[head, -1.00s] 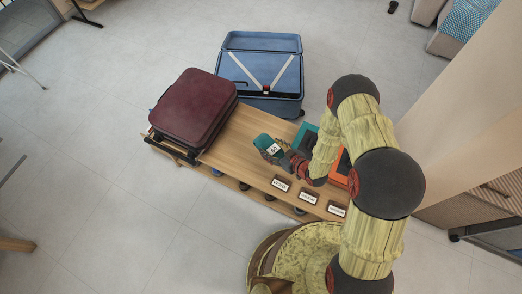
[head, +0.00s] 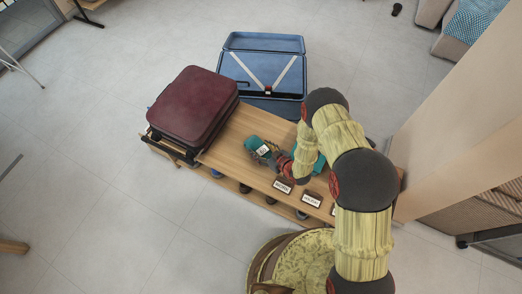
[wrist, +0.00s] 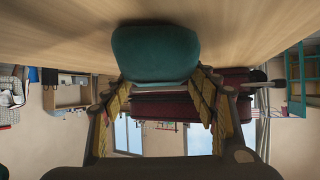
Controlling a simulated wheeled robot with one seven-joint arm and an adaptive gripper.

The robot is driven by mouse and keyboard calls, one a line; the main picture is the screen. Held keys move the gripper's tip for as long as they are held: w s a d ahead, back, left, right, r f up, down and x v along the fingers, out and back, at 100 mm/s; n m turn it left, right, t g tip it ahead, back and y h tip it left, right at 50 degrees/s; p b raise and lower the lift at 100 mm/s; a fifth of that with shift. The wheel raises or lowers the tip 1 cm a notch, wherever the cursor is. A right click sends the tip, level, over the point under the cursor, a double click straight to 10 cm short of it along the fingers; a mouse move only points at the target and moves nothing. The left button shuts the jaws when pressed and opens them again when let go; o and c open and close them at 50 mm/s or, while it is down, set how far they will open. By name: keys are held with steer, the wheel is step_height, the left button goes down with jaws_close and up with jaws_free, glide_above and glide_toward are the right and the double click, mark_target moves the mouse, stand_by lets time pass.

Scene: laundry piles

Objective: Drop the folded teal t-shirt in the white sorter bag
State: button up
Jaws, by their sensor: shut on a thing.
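The folded teal t-shirt (head: 253,141) is a small rounded bundle at the end of my arm in the head view, over the wooden bench top. My gripper (head: 269,152) is shut on it. In the wrist view the teal t-shirt (wrist: 155,52) sits between the two fingers of my gripper (wrist: 158,85), with wood close beyond it. Whether it touches the bench I cannot tell. I cannot make out a white sorter bag in either view; my arm covers the right part of the bench.
The wooden bench (head: 235,150) carries a closed maroon suitcase (head: 192,105) at its left end. An open blue suitcase (head: 263,78) stands behind it. Small label plates (head: 283,186) line the front edge. Another teal item (head: 320,163) shows partly behind my arm. A wall stands at right.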

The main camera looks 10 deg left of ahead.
steer(key=shift+f, duration=0.1)
steer(key=o, duration=1.3)
steer(key=shift+r, duration=0.3)
steer(key=p+v, duration=0.3)
steer(key=v, duration=0.9)
steer(key=shift+d+f+p, duration=0.1)
steer(key=shift+p, duration=0.3)
